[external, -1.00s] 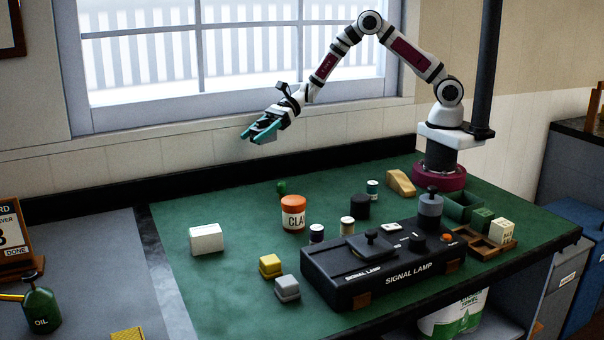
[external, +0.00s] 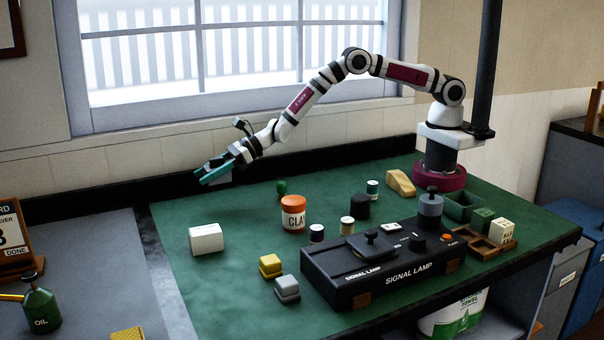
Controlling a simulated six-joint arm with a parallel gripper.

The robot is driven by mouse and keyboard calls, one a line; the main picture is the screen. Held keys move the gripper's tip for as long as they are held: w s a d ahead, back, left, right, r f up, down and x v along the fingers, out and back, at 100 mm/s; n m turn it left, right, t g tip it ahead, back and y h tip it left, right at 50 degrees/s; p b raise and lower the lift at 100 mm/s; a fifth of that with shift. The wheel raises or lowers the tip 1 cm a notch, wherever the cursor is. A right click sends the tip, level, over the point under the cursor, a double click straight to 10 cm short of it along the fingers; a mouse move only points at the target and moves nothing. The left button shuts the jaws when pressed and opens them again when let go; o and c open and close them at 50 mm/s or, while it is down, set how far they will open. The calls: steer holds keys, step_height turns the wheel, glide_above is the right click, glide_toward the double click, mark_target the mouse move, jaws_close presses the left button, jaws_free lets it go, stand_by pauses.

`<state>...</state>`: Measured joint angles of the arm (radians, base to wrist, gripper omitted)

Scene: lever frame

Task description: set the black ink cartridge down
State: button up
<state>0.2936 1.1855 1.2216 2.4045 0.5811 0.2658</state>
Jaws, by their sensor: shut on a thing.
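My gripper (external: 210,175) is at the back left, in the air above the far left part of the green mat, with its teal fingers pointing left and down. It is shut on a small dark thing, the black ink cartridge (external: 217,162), which is mostly hidden by the fingers. The cartridge is clear of the mat and of other objects.
A white box (external: 206,239) stands below and in front of my gripper. An orange-lidded clay jar (external: 293,213), a yellow block (external: 270,266), a grey block (external: 287,288) and a black signal lamp box (external: 385,262) lie rightward.

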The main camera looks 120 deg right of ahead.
mark_target(202, 216)
steer(key=w+a+f, duration=0.1)
steer(key=a, duration=0.1)
steer(key=w+a+f, duration=0.2)
steer(key=shift+w+f, duration=0.1)
steer(key=shift+f, duration=0.05)
step_height(202, 216, down, 3)
steer(key=shift+f, duration=0.4)
steer(key=o, duration=1.4)
steer(key=shift+f, duration=0.1)
